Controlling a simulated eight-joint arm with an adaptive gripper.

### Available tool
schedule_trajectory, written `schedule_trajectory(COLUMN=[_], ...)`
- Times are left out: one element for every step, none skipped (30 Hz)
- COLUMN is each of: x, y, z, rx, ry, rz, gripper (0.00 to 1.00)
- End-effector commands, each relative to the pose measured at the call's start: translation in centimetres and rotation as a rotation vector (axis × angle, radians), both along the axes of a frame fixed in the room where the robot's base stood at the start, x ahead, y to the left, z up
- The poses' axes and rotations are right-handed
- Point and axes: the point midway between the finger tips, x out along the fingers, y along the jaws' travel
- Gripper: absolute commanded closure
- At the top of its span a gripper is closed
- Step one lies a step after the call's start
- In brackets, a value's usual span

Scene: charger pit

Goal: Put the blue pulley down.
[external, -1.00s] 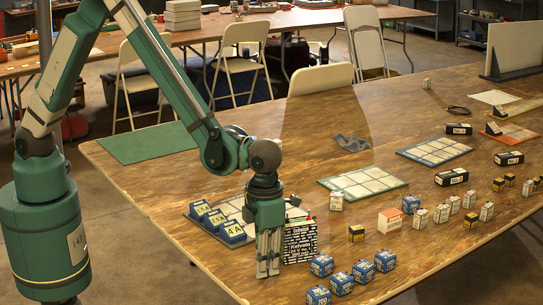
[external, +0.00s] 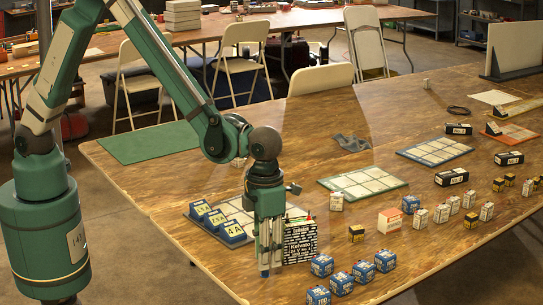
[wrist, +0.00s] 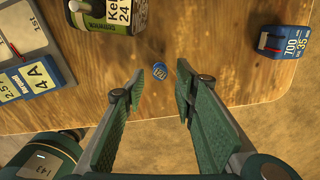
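A small round blue piece, which I take for the blue pulley (wrist: 158,72), shows on the wooden table beside the left fingertip in the wrist view. In the external view a bit of blue (external: 264,273) shows at the foot of my gripper (external: 268,262). In the wrist view my gripper (wrist: 172,70) points down with its fingers apart. I cannot tell whether the left fingertip touches the blue piece.
A black-and-white printed box (external: 300,242) stands close to the right of my gripper. Blue number blocks (external: 216,220) stand on a grid tray behind left. Several blue cubes (external: 322,265) stand to the right near the table's front edge. Bare wood lies around the blue piece.

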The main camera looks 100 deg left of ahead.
Motion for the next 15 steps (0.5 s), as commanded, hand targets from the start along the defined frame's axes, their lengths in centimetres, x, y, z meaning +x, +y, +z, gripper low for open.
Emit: schedule_trajectory(x=[0.0, 0.0, 0.0, 0.0, 0.0, 0.0, -0.1, 0.0, 0.0, 0.0, 0.0, -0.1, 0.0, 0.0, 0.0], y=[0.0, 0.0, 0.0, 0.0, 0.0, 0.0, 0.0, 0.0, 0.0, 0.0, 0.0, 0.0, 0.0, 0.0, 0.0], z=[1.0, 1.5, 2.1, 2.6, 3.1, 3.8, 4.3, 4.7, 5.4, 5.8, 6.2, 6.7, 7.1, 7.4, 7.8], rx=[0.000, 0.000, 0.000, 0.000, 0.000, 0.000, 0.000, 0.000, 0.000, 0.000, 0.000, 0.000, 0.000, 0.000, 0.000], ry=[0.000, 0.000, 0.000, 0.000, 0.000, 0.000, 0.000, 0.000, 0.000, 0.000, 0.000, 0.000, 0.000, 0.000, 0.000], rz=[0.000, 0.000, 0.000, 0.000, 0.000, 0.000, 0.000, 0.000, 0.000, 0.000, 0.000, 0.000, 0.000, 0.000, 0.000], gripper=[0.72, 0.72, 0.72, 0.72, 0.72, 0.72, 0.72, 0.72, 0.72, 0.72, 0.72, 0.72, 0.72, 0.72, 0.72])
